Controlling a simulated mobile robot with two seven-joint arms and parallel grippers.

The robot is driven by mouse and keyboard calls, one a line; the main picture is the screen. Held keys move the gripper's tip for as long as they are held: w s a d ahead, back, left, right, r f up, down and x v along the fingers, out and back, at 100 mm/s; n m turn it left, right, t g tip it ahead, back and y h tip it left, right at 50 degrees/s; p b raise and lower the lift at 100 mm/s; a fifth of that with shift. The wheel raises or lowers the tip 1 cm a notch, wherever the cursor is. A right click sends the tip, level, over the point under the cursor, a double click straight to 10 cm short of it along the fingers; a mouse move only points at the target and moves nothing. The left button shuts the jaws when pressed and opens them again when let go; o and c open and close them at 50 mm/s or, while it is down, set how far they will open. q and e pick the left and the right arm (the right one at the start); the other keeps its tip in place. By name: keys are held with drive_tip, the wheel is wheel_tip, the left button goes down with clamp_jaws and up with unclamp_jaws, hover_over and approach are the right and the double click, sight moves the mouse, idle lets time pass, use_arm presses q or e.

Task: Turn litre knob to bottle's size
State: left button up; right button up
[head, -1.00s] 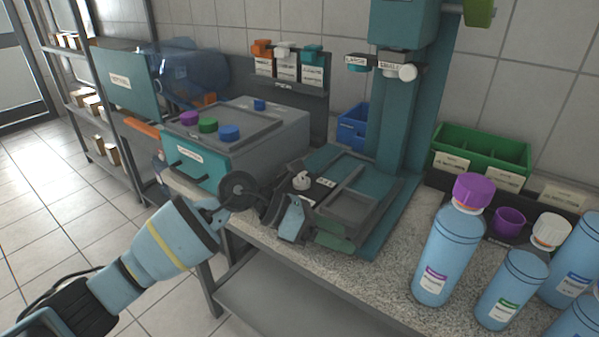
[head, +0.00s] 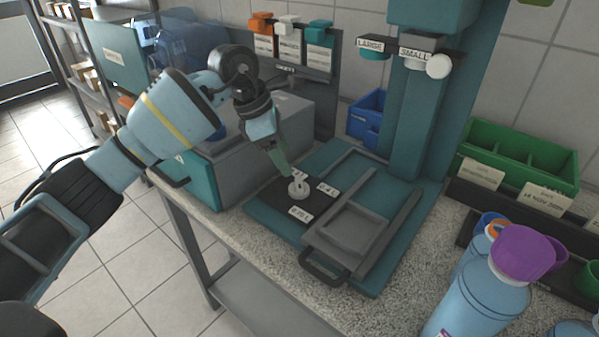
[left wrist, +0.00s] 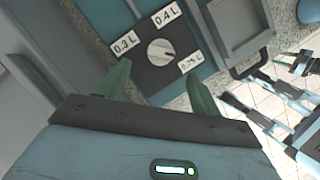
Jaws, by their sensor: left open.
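The litre knob (head: 298,187) is a small round white dial on a black plate (head: 281,197) of the teal machine. It also shows in the left wrist view (left wrist: 160,51), with labels around it that seem to read 0.3 L, 0.4 L and 0.75 L. Its pointer faces roughly towards the 0.75 L side. My left gripper (left wrist: 158,88) is open and empty, its green fingers spread just short of the knob. In the head view the left gripper (head: 282,165) hangs above and beside the knob. A blue bottle with a purple cap (head: 480,295) stands at the lower right. My right gripper is not in the head view.
A sliding grey tray (head: 352,232) with a black handle lies right of the plate. The teal column (head: 415,120) rises behind it, with LARGE and SMALL labels. A green bin (head: 520,158) and a blue bin (head: 366,120) stand at the back. A grey box is left.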

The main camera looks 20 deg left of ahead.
sight(298, 182)
use_arm(q)
drive_tip(key=shift+x, duration=3.85)
drive_tip(key=shift+s, duration=0.1)
drive_tip(key=shift+c, duration=0.2)
drive_tip(key=c, duration=0.9)
